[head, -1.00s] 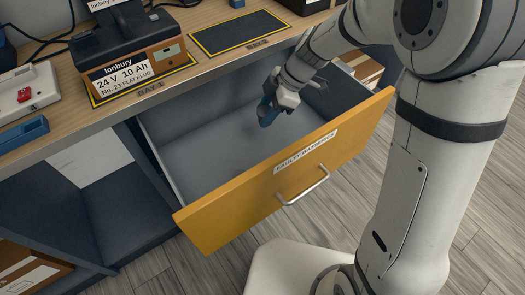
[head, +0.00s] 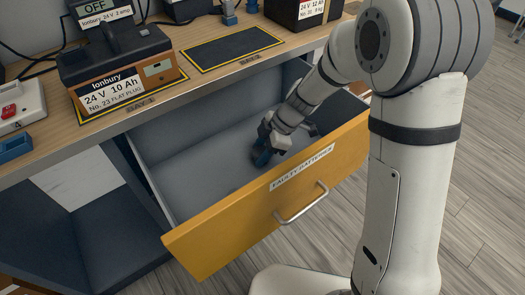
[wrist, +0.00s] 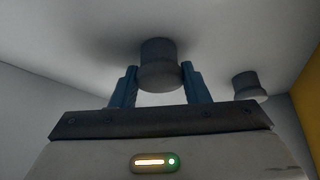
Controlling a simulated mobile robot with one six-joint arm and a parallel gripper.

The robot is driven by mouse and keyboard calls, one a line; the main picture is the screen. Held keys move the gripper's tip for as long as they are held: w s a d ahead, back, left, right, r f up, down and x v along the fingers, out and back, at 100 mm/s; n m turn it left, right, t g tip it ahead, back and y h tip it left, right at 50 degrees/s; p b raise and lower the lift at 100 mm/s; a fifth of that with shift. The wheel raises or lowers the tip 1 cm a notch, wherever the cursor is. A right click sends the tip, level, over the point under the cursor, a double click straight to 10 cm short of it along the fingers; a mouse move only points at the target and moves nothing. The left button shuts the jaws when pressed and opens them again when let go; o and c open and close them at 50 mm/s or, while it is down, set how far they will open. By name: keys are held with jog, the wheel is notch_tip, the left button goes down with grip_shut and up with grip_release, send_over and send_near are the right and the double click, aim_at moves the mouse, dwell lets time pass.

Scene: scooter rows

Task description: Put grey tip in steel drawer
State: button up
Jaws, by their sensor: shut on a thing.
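An open drawer has a yellow front (head: 225,224), a steel bar handle and grey inner walls. My gripper (head: 262,157) is inside the drawer space, reaching down near the front panel. In the wrist view my gripper (wrist: 160,88) has its two blue fingers on either side of a short grey cylindrical tip (wrist: 160,64) and is shut on it. The tip is at or close to the drawer floor; I cannot tell whether it touches. A second, similar grey tip (wrist: 247,86) is to the right, near the yellow front. In the head view the held tip is hidden.
The wooden bench (head: 215,25) above the drawer carries an Ionbury battery (head: 118,72), an empty dark marked bay (head: 230,45) and another battery (head: 300,14). A blue block (head: 14,147) lies at the left. Open shelving is below left; the floor in front is clear.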

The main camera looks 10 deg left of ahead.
jog(key=o, duration=0.9)
jog(key=shift+o, duration=0.2)
jog(key=shift+r, duration=0.1)
jog(key=shift+w+d+r+p, duration=0.1)
jog(key=shift+r+p, duration=0.25)
jog(key=shift+p, duration=0.05)
jog(key=p+v, duration=0.3)
jog(key=v, duration=0.8)
jog(key=shift+d, duration=0.1)
